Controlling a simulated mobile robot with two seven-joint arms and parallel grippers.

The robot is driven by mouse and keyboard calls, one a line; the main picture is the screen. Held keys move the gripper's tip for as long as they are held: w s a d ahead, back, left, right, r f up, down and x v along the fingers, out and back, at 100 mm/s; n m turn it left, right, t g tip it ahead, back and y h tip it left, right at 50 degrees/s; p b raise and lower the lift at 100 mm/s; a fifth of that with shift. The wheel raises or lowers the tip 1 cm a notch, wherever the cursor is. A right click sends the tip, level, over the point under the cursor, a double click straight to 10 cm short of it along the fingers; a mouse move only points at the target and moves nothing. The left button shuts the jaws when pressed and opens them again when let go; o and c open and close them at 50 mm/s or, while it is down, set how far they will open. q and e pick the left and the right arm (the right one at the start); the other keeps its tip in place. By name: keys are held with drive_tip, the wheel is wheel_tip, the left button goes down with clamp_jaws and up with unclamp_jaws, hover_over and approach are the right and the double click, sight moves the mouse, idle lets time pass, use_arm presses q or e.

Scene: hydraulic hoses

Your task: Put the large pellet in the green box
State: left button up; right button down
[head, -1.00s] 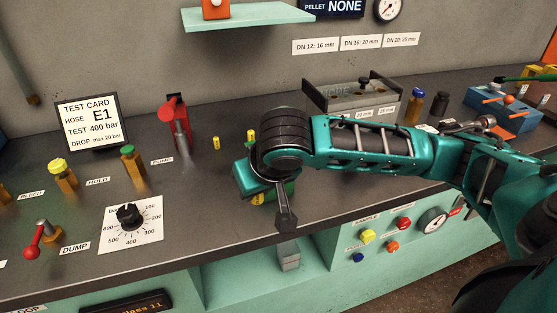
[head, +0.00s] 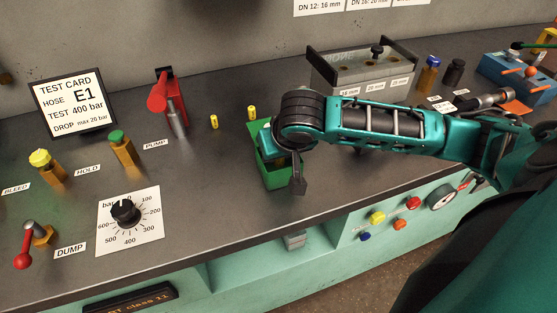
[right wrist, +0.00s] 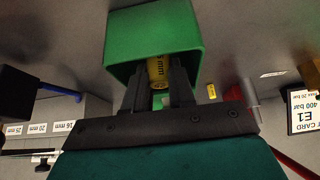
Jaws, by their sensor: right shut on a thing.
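The green box (head: 278,178) stands on the bench below my right wrist in the head view. It fills the upper middle of the right wrist view (right wrist: 150,28). My right gripper (right wrist: 160,88) is shut on a yellow pellet (right wrist: 157,70) with a partly readable "mm" marking. Pellet and fingertips are at the box's open side; how deep they reach I cannot tell. My left gripper is out of view.
A red-handled pump (head: 172,105) and a test card (head: 72,103) stand left of the box. A dial (head: 126,212) lies front left. A grey gauge block (head: 362,75) stands behind my right forearm. Bench space between dial and box is clear.

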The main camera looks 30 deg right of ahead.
wheel_tip(320, 180, down, 2)
drive_tip(key=shift+f, duration=0.15)
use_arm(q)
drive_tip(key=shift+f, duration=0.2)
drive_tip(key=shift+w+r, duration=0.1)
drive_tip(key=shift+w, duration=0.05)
use_arm(e)
drive_tip(key=c, duration=1.2)
unclamp_jaws()
drive_tip(key=shift+f, duration=0.1)
drive_tip(key=shift+c, duration=0.2)
use_arm(q)
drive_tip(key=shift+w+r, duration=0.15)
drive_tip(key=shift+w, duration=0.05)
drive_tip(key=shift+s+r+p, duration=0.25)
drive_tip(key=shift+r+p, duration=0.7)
drive_tip(key=shift+p, duration=0.15)
use_arm(e)
drive_tip(key=v, duration=1.2)
